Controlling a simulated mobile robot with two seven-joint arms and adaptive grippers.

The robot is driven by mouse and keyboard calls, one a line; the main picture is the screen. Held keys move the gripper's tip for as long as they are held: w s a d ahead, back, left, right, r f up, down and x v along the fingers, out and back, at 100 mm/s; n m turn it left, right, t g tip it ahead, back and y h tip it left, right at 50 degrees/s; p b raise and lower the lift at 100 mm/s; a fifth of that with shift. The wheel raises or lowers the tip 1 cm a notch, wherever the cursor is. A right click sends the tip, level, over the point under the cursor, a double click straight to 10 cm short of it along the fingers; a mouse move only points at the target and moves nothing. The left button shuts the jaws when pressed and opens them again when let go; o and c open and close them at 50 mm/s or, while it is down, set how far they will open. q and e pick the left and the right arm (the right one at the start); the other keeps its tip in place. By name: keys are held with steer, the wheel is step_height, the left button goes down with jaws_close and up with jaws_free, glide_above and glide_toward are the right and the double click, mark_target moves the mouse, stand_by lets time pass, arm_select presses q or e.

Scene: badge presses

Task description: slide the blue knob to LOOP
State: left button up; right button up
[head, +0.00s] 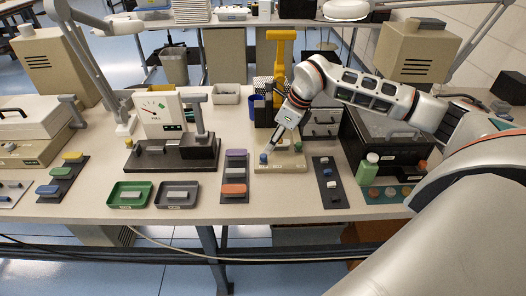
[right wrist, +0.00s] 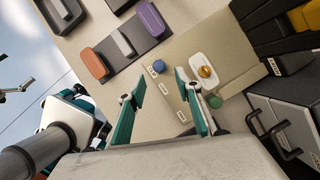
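The blue knob (head: 264,158) sits on a beige panel (head: 270,169) on the table; it also shows in the right wrist view (right wrist: 159,67). Small white labels (right wrist: 169,86) lie in a row beside it; I cannot read them. My right gripper (head: 275,149) reaches down over the panel. In the right wrist view its two teal fingers (right wrist: 160,82) are apart with nothing between them, and the blue knob lies just beyond the tips. Part of my left arm (right wrist: 72,112) shows at the left of that view; its finger state is unclear.
The same panel carries an orange knob on a white plate (right wrist: 205,72) and a green knob (right wrist: 215,102). A strip with purple, grey and orange blocks (head: 235,172) lies to the left, a dark strip (head: 331,184) to the right. A black-fronted case (right wrist: 290,125) stands close by.

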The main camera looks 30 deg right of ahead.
mark_target(265, 155)
steer(key=x, duration=0.6)
steer(key=shift+a, duration=0.1)
jaws_close()
